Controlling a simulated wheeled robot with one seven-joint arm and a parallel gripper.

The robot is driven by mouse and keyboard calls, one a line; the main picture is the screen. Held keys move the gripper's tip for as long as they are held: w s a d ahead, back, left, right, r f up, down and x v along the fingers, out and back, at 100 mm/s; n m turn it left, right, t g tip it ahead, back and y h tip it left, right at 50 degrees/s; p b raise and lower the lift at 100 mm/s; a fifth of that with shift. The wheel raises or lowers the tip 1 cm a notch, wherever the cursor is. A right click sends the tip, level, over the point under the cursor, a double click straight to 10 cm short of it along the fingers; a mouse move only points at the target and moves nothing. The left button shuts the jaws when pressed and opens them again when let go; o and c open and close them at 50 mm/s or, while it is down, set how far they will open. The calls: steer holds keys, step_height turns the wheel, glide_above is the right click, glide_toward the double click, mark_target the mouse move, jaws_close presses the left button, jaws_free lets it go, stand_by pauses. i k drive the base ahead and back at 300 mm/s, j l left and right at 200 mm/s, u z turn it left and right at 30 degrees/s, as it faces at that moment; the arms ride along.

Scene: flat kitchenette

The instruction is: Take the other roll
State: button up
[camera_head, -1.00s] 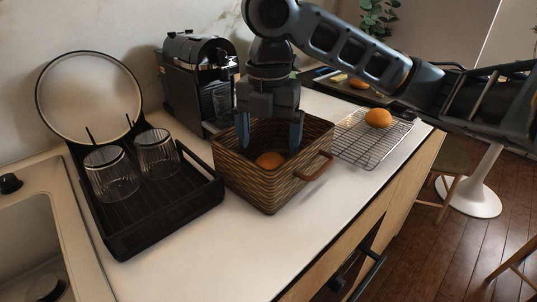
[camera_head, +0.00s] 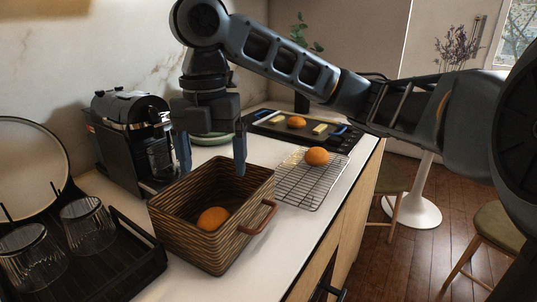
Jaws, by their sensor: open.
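One orange-brown roll (camera_head: 212,219) lies inside the wicker basket (camera_head: 244,238). Another roll (camera_head: 317,156) sits on the wire cooling rack (camera_head: 307,186) to the right of the basket. A third roll (camera_head: 296,122) lies on the dark tray (camera_head: 268,126) farther back. My gripper (camera_head: 212,172) is open and empty, fingers pointing down, above the back part of the basket. Its fingers are apart from every roll.
A black coffee machine (camera_head: 131,140) stands behind the basket on the left. A black drying rack (camera_head: 118,262) with two glasses and a round plate is at the left. Pale pieces lie on the dark tray. My arm spans the upper right.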

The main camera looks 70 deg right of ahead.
mark_target(317, 157)
steer(key=z, duration=1.45)
steer(key=k+l+u, duration=0.2)
steer(key=l, duration=0.2)
steer(key=l+u, duration=0.15)
steer(key=l, duration=0.2)
